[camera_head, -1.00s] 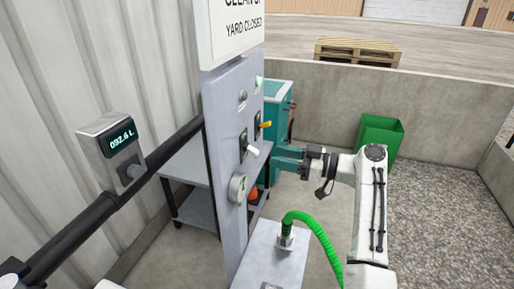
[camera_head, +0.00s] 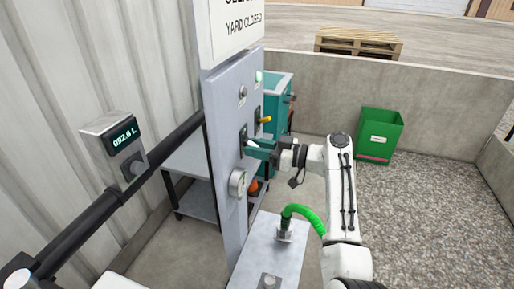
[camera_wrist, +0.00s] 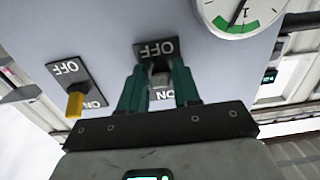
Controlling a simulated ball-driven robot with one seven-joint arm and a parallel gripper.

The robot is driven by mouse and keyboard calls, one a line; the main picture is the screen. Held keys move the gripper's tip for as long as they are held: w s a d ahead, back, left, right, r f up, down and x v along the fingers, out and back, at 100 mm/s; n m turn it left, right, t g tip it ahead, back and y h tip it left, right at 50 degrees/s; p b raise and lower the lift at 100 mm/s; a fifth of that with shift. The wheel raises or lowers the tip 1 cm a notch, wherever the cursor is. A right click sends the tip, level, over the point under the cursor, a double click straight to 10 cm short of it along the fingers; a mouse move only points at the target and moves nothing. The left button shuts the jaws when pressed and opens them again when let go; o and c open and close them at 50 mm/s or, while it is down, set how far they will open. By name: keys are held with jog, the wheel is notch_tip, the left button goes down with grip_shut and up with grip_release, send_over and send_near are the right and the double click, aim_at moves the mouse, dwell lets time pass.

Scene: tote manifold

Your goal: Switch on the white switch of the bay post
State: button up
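The grey bay post (camera_head: 222,160) carries a white switch (camera_head: 251,144) on a dark plate, above a round gauge. In the wrist view the white switch (camera_wrist: 161,80) sits between the teal fingers, its plate marked OFF and ON, upside down. The fingers partly hide the lever, so I cannot tell its exact position. My gripper (camera_head: 258,150) is at the lever from the right; in the wrist view my gripper (camera_wrist: 158,75) has its fingers apart, one each side of the lever. I cannot tell whether they touch it.
A yellow switch (camera_head: 265,120) is close above the white one, and also shows in the wrist view (camera_wrist: 75,104). The round gauge (camera_head: 237,182) is below. A green hose (camera_head: 303,212) rises from a grey box under my arm. A green bin (camera_head: 380,135) stands at right.

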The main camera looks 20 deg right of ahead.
aim_at(251, 143)
grip_shut()
jog(key=shift+r, duration=0.1)
jog(key=r+g+h+p, duration=0.1)
jog(key=h, duration=0.1)
jog(key=r+g+h+p, duration=0.1)
jog(key=g+h, duration=0.1)
jog(key=shift+d, duration=0.15)
jog(key=g+h+p, duration=0.1)
jog(key=r+h+p, duration=0.1)
jog(key=shift+g+h, duration=0.3)
jog(key=shift+g, duration=0.1)
jog(key=shift+w+a+r+g+h+p, duration=0.1)
jog(key=shift+a+g+h+p, duration=0.1)
jog(key=shift+g+h+p, duration=0.5)
jog(key=shift+h, duration=0.3)
jog(key=shift+o, duration=1.6)
grip_release()
